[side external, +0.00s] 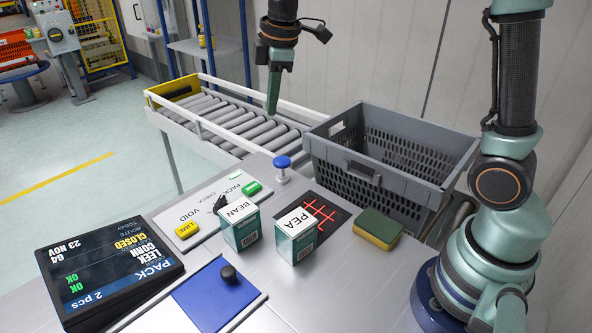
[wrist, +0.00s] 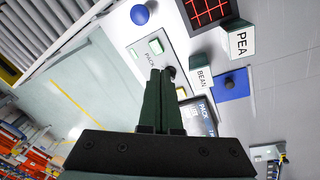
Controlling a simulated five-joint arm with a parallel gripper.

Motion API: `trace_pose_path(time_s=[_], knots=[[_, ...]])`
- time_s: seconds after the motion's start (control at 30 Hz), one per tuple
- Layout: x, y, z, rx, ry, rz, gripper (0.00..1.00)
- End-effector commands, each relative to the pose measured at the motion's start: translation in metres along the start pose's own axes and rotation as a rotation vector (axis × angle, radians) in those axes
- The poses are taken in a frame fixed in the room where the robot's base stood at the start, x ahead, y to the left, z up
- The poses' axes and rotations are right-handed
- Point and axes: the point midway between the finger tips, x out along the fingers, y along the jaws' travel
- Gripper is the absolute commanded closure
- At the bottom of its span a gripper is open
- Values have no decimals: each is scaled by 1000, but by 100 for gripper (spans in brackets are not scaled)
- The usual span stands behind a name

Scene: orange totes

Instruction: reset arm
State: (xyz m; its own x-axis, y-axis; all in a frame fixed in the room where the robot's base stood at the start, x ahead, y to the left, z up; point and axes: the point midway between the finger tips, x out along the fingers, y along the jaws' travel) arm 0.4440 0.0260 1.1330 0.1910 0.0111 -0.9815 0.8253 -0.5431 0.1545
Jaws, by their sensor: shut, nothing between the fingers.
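My gripper (side external: 272,103) hangs upright above the near end of the roller conveyor, left of the grey crate. Its fingers are together and hold nothing. In the wrist view the closed fingers (wrist: 158,95) point toward the console and the floor. My arm's base stands at the right of the side view. The BEAN box (side external: 239,226) and PEA box (side external: 295,236) stand upright on the grey table, well below and apart from the gripper. Both also show in the wrist view, BEAN (wrist: 202,78) and PEA (wrist: 241,40).
An empty-looking grey crate (side external: 411,128) sits behind the table. A roller conveyor (side external: 230,117) runs at the back left. A blue knob (side external: 282,162), a sponge (side external: 377,229), a blue lidded plate (side external: 205,302) and a tilted screen (side external: 107,270) are on the table. A white button panel (side external: 215,200) lies between.

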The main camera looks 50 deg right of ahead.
Motion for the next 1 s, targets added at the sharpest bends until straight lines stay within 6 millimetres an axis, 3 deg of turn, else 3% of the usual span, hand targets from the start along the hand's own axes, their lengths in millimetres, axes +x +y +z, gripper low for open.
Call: trace_pose_path(time_s=[0.1,0.33,0.63,1.0], knots=[[-23,-19,19,170,36,45,100],[-46,-58,56,501,117,110,100],[-44,-104,95,874,232,154,100],[-38,-116,105,991,269,159,100]])
